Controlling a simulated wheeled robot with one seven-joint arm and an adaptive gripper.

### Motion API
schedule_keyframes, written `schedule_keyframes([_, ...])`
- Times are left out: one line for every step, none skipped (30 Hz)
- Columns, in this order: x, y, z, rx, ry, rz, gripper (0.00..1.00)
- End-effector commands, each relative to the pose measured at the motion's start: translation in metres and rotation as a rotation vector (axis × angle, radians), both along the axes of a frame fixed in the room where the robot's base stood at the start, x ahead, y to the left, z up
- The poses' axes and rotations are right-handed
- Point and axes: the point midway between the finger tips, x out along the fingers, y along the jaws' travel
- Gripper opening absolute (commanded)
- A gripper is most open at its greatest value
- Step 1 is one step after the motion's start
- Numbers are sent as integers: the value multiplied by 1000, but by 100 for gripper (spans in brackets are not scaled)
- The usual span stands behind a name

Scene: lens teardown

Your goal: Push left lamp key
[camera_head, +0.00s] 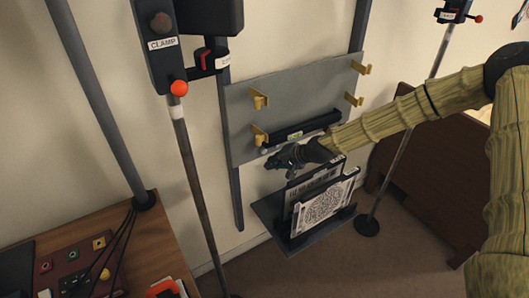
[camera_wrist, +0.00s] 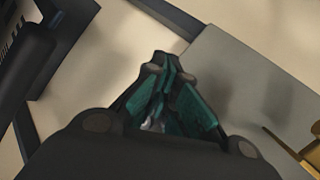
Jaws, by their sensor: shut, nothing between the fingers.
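No key that I can tell for sure as the left lamp key shows. A dark red panel with small coloured keys (camera_head: 75,262) lies on the wooden desk at the lower left in the head view; its markings are too small to read. My gripper (camera_head: 272,164) is shut and empty, far to the right of that panel, in front of the lower part of a grey wall board (camera_head: 240,105). In the wrist view its teal fingers (camera_wrist: 166,64) are closed together, with the board's grey surface (camera_wrist: 235,75) beside them and nothing held.
A stand with a box labelled "CLAMP" (camera_head: 163,43) and a red knob (camera_head: 179,88) rises between desk and board. Gold hooks (camera_head: 259,99) stick out of the board. A rack (camera_head: 272,210) holding flat panels (camera_head: 322,205) is below my gripper. A brown cabinet (camera_head: 440,175) stands right.

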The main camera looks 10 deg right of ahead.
Motion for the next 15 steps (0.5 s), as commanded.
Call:
schedule_keyframes([-4, -1, 1, 1, 1, -1, 0])
schedule_keyframes([-6, -2, 1, 1, 1, 0, 0])
schedule_keyframes([-9, -3, 0, 1, 1, 0, 0])
schedule_keyframes([-11, -4, 0, 1, 1, 0, 0])
schedule_keyframes([-13, -5, 0, 1, 1, 0, 0])
schedule_keyframes([-16, -6, 0, 0, 2, 0, 0])
schedule_keyframes([-18, -7, 0, 0, 2, 1, 0])
schedule_keyframes([-20, -8, 0, 1, 3, 0, 0])
schedule_keyframes([-23, -9, 0, 1, 3, 0, 0])
schedule_keyframes([-25, -10, 0, 0, 2, 1, 0])
schedule_keyframes([-27, -11, 0, 0, 2, 0, 0])
schedule_keyframes([-29, -12, 0, 0, 2, 0, 0])
schedule_keyframes([-31, -12, 0, 0, 2, 0, 0])
schedule_keyframes([-32, -12, 0, 0, 2, 0, 0])
schedule_keyframes([-33, -13, 0, 0, 1, 1, 0])
